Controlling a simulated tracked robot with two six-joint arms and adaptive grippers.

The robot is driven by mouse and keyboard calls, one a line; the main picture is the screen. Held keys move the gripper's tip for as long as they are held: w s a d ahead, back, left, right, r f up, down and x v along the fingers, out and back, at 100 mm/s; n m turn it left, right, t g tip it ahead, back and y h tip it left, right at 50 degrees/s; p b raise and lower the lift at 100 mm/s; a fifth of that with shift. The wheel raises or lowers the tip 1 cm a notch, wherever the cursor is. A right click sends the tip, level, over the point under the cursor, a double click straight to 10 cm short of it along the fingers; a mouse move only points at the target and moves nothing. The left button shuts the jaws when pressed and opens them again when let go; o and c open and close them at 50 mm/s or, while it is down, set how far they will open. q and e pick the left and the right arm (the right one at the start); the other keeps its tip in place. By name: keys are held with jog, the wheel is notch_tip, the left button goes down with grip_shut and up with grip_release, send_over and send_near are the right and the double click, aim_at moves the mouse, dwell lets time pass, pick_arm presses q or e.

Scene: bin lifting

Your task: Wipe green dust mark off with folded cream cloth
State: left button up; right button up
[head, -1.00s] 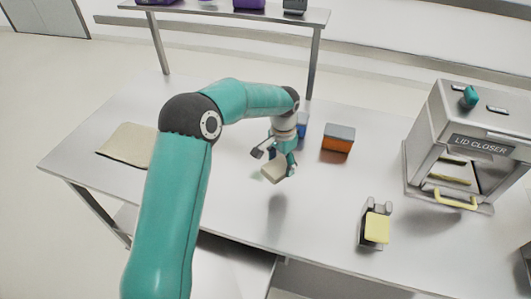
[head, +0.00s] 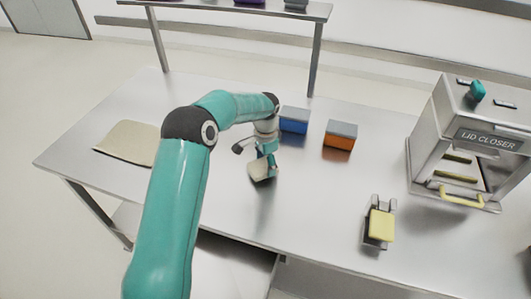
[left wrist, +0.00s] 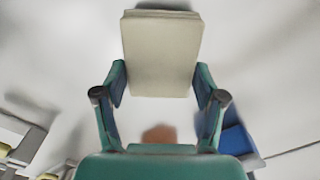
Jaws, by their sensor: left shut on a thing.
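My left gripper (head: 266,164) is shut on the folded cream cloth (head: 258,172) over the middle of the steel table. In the left wrist view, the cloth (left wrist: 162,55) stands out from between the two fingers (left wrist: 159,88), with its layered edge at the far end. Its shadow on the table lies apart from it, so it appears held above the surface. I see no green dust mark in either view; the arm or cloth may hide it. My right gripper is not in view.
A beige mat (head: 128,142) lies flat at the table's left. Blue (head: 293,121) and orange (head: 338,142) boxes stand behind and right of the gripper. A yellow-topped fixture (head: 381,226) and the lid closer (head: 487,139) are at the right. The table's front middle is clear.

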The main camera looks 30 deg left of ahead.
aim_at(256, 161)
pick_arm(q)
jog(key=shift+f, duration=0.65)
jog(key=shift+f+b, duration=0.4)
jog(key=shift+f, duration=0.15)
jog(key=shift+s+a+r+p, duration=0.1)
jog(key=shift+a+p, duration=0.3)
jog(key=shift+a, duration=0.35)
jog(key=shift+c, duration=0.4)
jog(key=shift+s+a+p, duration=0.15)
jog(key=shift+s+a, duration=0.05)
jog(key=shift+a, duration=0.35)
jog(key=shift+s+a+p, duration=0.15)
jog(key=shift+a, duration=0.35)
jog(key=shift+r+p, duration=0.2)
jog(key=shift+p, duration=0.2)
jog(key=shift+d+f+b, duration=0.35)
jog(key=shift+f+b, duration=0.05)
jog(key=shift+b, duration=0.1)
jog(key=shift+w+d+r+b, duration=0.1)
jog(key=shift+w+d+b, duration=0.1)
jog(key=shift+d, duration=0.55)
jog(key=shift+w+d+b, duration=0.2)
jog(key=shift+d, duration=0.5)
jog(key=shift+r+p, duration=0.4)
jog(key=shift+w+r, duration=0.15)
jog(key=shift+r, duration=0.7)
jog(key=shift+r+p, duration=1.85)
jog(key=shift+r, duration=1)
